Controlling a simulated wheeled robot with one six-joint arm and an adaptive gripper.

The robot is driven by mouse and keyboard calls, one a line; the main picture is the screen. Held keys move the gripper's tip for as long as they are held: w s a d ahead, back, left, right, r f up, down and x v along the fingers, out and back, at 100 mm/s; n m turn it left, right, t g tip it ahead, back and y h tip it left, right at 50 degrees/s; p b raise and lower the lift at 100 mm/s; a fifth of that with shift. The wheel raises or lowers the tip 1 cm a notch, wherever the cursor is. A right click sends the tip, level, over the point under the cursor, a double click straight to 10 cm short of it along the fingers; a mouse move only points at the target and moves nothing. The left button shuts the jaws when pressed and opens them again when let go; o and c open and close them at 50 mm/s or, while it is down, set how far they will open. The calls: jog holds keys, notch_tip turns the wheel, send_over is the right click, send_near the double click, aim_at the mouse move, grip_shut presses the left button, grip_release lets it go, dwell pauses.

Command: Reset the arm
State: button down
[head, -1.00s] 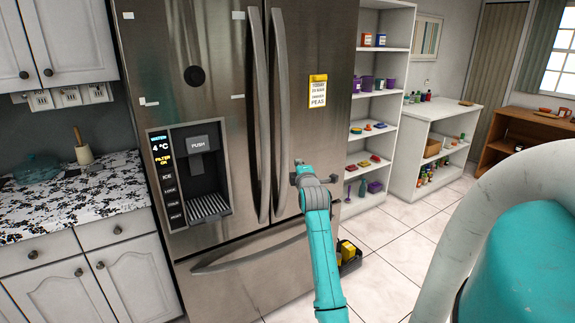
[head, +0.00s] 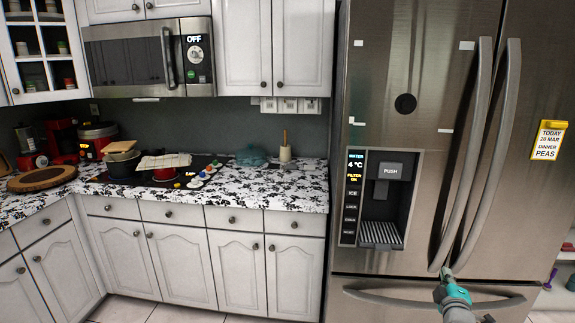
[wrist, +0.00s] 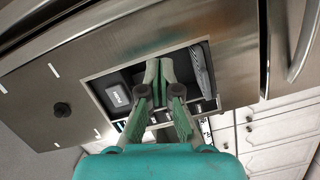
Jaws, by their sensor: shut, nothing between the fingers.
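My gripper (wrist: 160,72) shows in the wrist view with its two green fingers together and nothing between them. Behind the fingers is the water dispenser (wrist: 118,96) of the steel fridge, seen tilted. In the head view, the turquoise end of my arm (head: 455,294) is low at the right, in front of the fridge's lower part near the bottom of the door handles. Whether the arm touches the fridge cannot be told.
The steel fridge (head: 400,60) has long door handles (head: 487,150) and a drawer handle (head: 400,300). To its left, a patterned counter (head: 260,190) carries pots, a round board (head: 42,178) and small appliances. A microwave (head: 147,58) hangs above. A little floor shows at the bottom.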

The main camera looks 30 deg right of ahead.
jog(key=s+a+f+m+t+y, duration=0.1)
jog(key=s+a+f+y, duration=0.3)
jog(key=a, duration=0.7)
jog(key=s+a+f+t, duration=0.1)
jog(key=a+f, duration=0.4)
jog(key=a, duration=0.6)
jog(key=s+a+f+m+t+y, duration=0.1)
jog(key=s+a+f+y, duration=0.3)
jog(key=a, duration=0.7)
jog(key=s+a+m+y, duration=0.1)
jog(key=s+a, duration=0.9)
jog(key=a, duration=0.1)
jog(key=s+a+r+m+y, duration=0.1)
jog(key=s+a+r+y, duration=0.1)
jog(key=s, duration=0.4)
jog(key=s+a+r+m+y, duration=0.1)
jog(key=s+a+r+y, duration=0.1)
jog(key=s, duration=0.5)
jog(key=a+r, duration=0.1)
jog(key=a, duration=0.1)
jog(key=shift+a+r, duration=0.3)
jog(key=shift+a, duration=0.1)
